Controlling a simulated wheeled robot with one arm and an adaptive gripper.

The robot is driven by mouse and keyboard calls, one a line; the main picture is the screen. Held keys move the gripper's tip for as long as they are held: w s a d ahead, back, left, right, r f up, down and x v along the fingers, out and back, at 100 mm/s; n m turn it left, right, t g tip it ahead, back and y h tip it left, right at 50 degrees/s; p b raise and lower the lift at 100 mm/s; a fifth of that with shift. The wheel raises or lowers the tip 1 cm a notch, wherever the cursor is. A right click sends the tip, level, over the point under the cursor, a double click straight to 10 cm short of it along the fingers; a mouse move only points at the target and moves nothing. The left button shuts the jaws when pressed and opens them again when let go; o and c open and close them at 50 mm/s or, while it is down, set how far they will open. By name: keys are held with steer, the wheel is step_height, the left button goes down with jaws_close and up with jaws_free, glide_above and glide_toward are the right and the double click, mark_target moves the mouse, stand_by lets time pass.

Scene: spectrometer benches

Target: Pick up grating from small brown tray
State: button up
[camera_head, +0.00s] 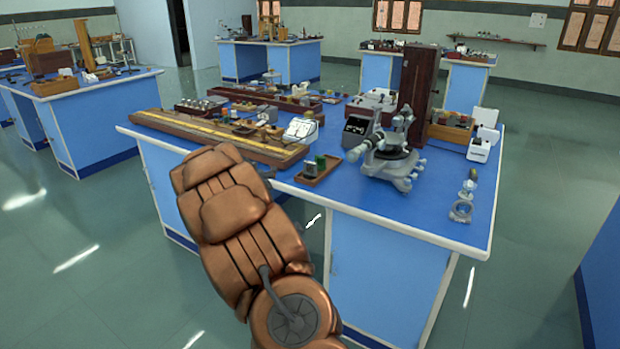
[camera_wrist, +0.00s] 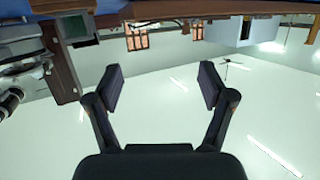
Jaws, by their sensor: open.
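The small brown tray (camera_head: 312,181) lies near the front edge of the blue bench (camera_head: 440,215) in the head view. A green block (camera_head: 321,161) and a small grey piece (camera_head: 310,169) stand in it. I cannot tell for sure which is the grating. My gripper (camera_wrist: 158,82) is open and empty in the wrist view, its two fingers wide apart. That view looks upside down, with the bench side at the top. My arm hides most of the gripper in the head view; its end lies left of the tray.
A grey spectrometer (camera_head: 391,155) stands close right of the tray. A long wooden bench rail (camera_head: 215,135) lies behind my arm. A tall dark wooden box (camera_head: 414,80) stands farther back. A bare blue strip runs along the front right edge.

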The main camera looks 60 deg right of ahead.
mark_target(309, 166)
steer(key=s+d+f+m+g+h, duration=0.1)
steer(key=s+d, duration=0.2)
steer(key=s+d+f+m+g+h+b, duration=0.1)
steer(key=s+d+f+g+h, duration=0.1)
steer(key=d, duration=0.2)
steer(key=s+d+f+m+g+h+b, duration=0.1)
steer(key=s+d+f+g, duration=0.1)
steer(key=s+d, duration=0.1)
steer(key=shift+s+d+m, duration=0.3)
steer(key=shift+m, duration=0.1)
steer(key=shift+w+d+r, duration=0.1)
steer(key=shift+d+r, duration=0.05)
steer(key=shift+d, duration=0.8)
steer(key=shift+w+d+r+p, duration=0.1)
steer(key=shift+w+d+p, duration=0.2)
steer(key=shift+d, duration=0.8)
steer(key=shift+w+d+r+p, duration=0.15)
steer(key=shift+w+d, duration=0.2)
steer(key=shift+d, duration=0.7)
steer(key=shift+w+d+f, duration=0.1)
steer(key=shift+d+f, duration=0.05)
steer(key=shift+d, duration=0.5)
steer(key=c, duration=1.3)
